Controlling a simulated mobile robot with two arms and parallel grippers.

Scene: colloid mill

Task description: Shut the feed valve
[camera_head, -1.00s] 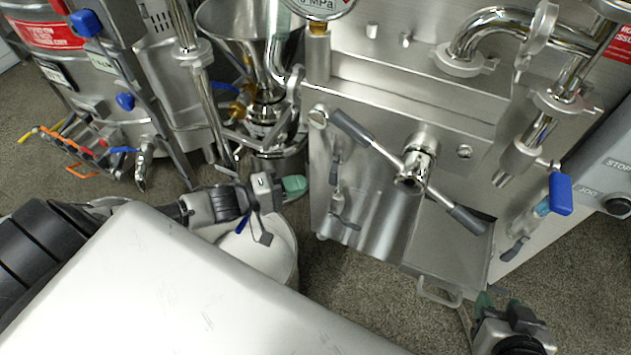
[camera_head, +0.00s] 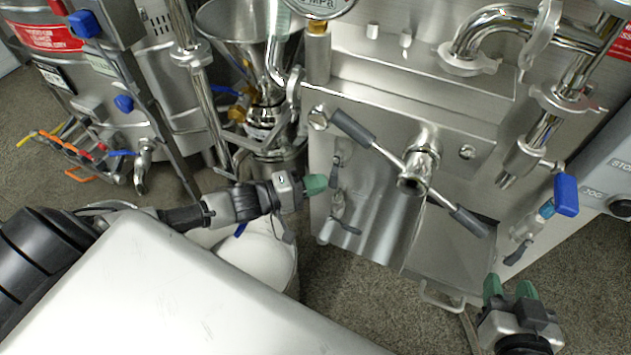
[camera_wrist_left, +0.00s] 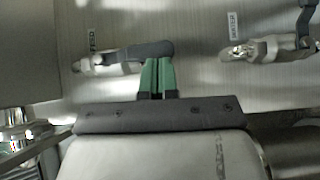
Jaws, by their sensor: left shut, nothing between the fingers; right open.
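The feed valve (camera_wrist_left: 95,63) is a small metal valve on a steel panel beneath a partly blurred label that appears to read FEED. Its grey lever (camera_wrist_left: 145,50) points right in the left wrist view. In the head view the valve's lever (camera_head: 334,174) is on the left part of the machine front. My left gripper (camera_head: 318,184) is shut and empty, its green fingertips (camera_wrist_left: 158,74) beside the lever's free end and overlapping its lower edge; I cannot tell whether they touch. My right gripper (camera_head: 510,287) is open and empty at lower right.
A second valve labelled WATER (camera_wrist_left: 262,48) sits to the right in the wrist view. A large crossbar handle (camera_head: 412,180) stands out from the machine front. A white bucket (camera_head: 272,262) is below my left arm. A blue-handled valve (camera_head: 566,195) is at right.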

